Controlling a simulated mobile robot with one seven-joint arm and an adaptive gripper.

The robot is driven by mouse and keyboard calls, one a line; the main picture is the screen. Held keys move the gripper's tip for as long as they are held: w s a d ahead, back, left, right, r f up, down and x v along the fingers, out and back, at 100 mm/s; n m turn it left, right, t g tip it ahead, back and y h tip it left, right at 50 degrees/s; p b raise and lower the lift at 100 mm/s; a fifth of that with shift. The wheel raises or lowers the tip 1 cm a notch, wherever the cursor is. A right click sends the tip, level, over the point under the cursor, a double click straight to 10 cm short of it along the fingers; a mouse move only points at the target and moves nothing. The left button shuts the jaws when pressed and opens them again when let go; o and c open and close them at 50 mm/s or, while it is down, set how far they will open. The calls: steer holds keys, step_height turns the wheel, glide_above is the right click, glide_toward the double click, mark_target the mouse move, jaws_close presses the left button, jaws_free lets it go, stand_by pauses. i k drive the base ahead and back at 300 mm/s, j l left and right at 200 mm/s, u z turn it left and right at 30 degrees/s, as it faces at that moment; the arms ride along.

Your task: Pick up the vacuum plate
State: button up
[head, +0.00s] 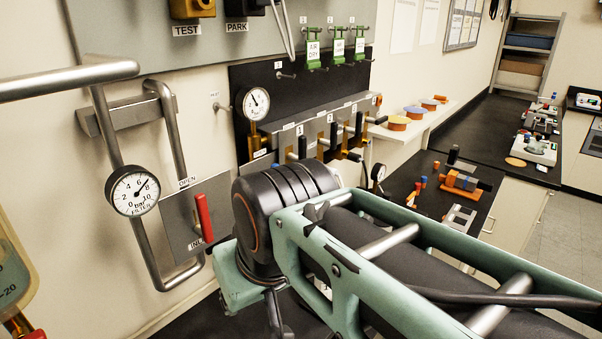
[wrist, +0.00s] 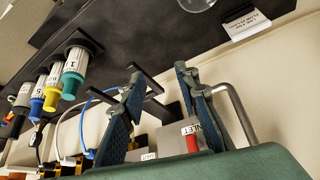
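I cannot make out a thing that is surely the vacuum plate in either view. Behind the fingers are a dark bracket, a bent metal tube (wrist: 238,112) and a red-handled part (wrist: 191,142) with a label. In the head view my arm crosses the lower middle and right, and I cannot make out my gripper there; the arm hides part of the wall and bench.
A round pressure gauge (head: 133,190) and a red lever (head: 203,217) are on the left wall beside bent metal pipes. A dark panel holds another gauge (head: 254,103) and several valves. A white shelf (head: 420,124) carries round pieces. The wrist view shows coloured fittings, one teal (wrist: 72,84).

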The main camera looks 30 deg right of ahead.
mark_target(459, 217)
steer(key=z, duration=2.15)
steer(key=i+l+u, duration=0.1)
steer(key=l, duration=0.2)
steer(key=i+l+u, duration=0.2)
steer(key=i+l, duration=0.15)
steer(key=l, duration=0.3)
steer(key=i+l, duration=0.15)
steer(key=l, duration=0.15)
steer(key=i+l+u, duration=0.15)
steer(key=l, duration=0.2)
